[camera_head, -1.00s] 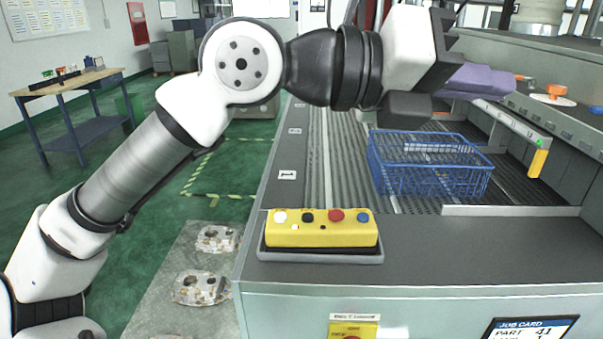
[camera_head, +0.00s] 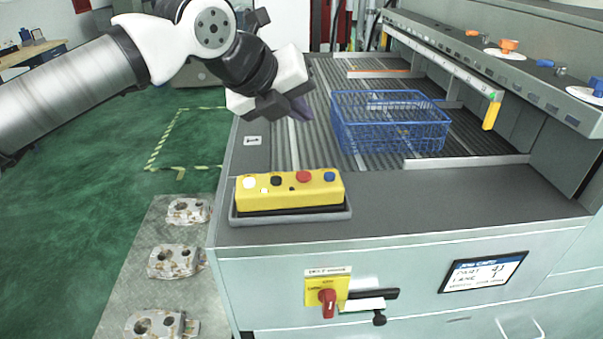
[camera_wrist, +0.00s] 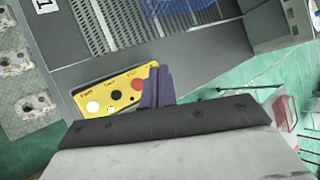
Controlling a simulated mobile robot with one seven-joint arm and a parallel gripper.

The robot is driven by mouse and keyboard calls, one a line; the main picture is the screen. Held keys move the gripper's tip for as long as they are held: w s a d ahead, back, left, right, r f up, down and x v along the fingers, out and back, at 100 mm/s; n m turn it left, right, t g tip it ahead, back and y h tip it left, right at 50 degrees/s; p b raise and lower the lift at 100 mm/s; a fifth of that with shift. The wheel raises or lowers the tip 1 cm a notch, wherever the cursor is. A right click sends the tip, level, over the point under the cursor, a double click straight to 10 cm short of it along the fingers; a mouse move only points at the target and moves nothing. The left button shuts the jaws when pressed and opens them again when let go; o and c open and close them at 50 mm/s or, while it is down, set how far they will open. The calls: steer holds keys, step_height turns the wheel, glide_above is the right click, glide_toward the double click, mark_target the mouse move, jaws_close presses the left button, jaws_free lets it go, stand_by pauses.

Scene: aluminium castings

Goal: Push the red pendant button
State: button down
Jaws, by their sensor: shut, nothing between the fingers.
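The yellow pendant box (camera_head: 262,194) lies in a grey tray (camera_head: 290,217) at the near left corner of the machine top. Its top carries white, black, red and blue buttons in a row, with smaller ones below. The red button (camera_head: 303,176) is third from the left; it also shows in the wrist view (camera_wrist: 138,84), close beside the fingers. My gripper (camera_head: 302,110) is above and behind the box, its purple fingers pointing down to the right, apart from it. In the wrist view the shut fingers (camera_wrist: 157,88) hide the box's right end and the blue button.
A blue wire basket (camera_head: 390,125) stands on the slatted bed behind the box. A red rotary switch (camera_head: 328,302) is on the front panel. Metal castings (camera_head: 177,261) lie on a plate at left. The machine top right of the box is clear.

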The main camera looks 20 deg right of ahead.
steer(key=b, duration=0.5)
glide_above(300, 178)
step_height(300, 178, down, 8)
steer(key=shift+r, duration=0.15)
steer(key=shift+f+b, duration=0.55)
steer(key=shift+b, duration=0.1)
stand_by(1.3)
steer(key=shift+f+b, duration=0.45)
steer(key=shift+b, duration=0.2)
steer(key=shift+f+b, duration=0.4)
steer(key=shift+b, duration=0.1)
stand_by(0.5)
steer(key=shift+r, duration=0.1)
steer(key=shift+r+p, duration=0.4)
steer(key=shift+r, duration=0.4)
